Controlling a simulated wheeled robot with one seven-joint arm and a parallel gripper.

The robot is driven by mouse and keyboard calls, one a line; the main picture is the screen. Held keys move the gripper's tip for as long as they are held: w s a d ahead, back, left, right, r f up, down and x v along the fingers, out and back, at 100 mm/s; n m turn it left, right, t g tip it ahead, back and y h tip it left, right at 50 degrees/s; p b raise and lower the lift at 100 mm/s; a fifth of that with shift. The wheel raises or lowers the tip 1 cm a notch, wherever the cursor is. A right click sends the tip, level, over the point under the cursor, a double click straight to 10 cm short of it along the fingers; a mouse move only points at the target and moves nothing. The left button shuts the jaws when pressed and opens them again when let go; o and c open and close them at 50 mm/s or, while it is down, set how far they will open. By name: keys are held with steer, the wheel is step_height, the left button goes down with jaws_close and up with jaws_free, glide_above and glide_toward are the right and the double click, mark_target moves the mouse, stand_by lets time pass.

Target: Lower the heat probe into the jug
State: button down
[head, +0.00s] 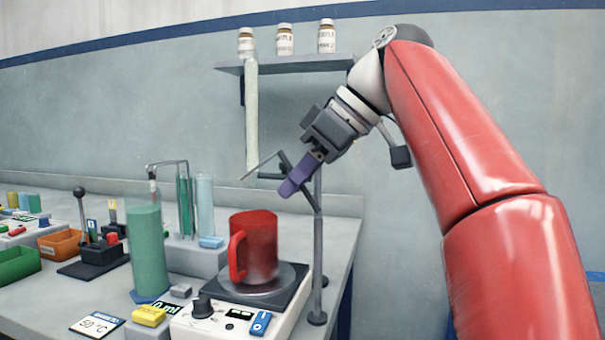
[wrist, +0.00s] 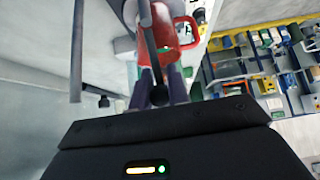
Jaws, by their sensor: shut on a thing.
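The red jug (head: 262,240) with its handle at the left stands on the round plate of a hotplate stirrer (head: 200,318). My gripper (head: 290,187), with purple fingers, is above the jug and a little to its right. It is shut on the heat probe, a thin grey rod (head: 259,167) that sticks out to the left, tilted, above the jug rim and apart from it. In the wrist view the probe (wrist: 149,40) runs up from between the fingers (wrist: 160,92), across the red jug (wrist: 186,30). The held end is partly hidden by the fingers.
An upright stand rod (head: 318,260) with a clamp rises close right of the jug, beside my gripper. A green cylinder (head: 148,250) and glass tubes (head: 204,205) stand left. A shelf (head: 290,62) with bottles is behind. Free room lies right of the table.

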steer(key=shift+a+f+h, duration=0.15)
steer(key=shift+h, duration=0.15)
steer(key=c, duration=1.3)
jaws_free()
steer(key=shift+c, duration=0.2)
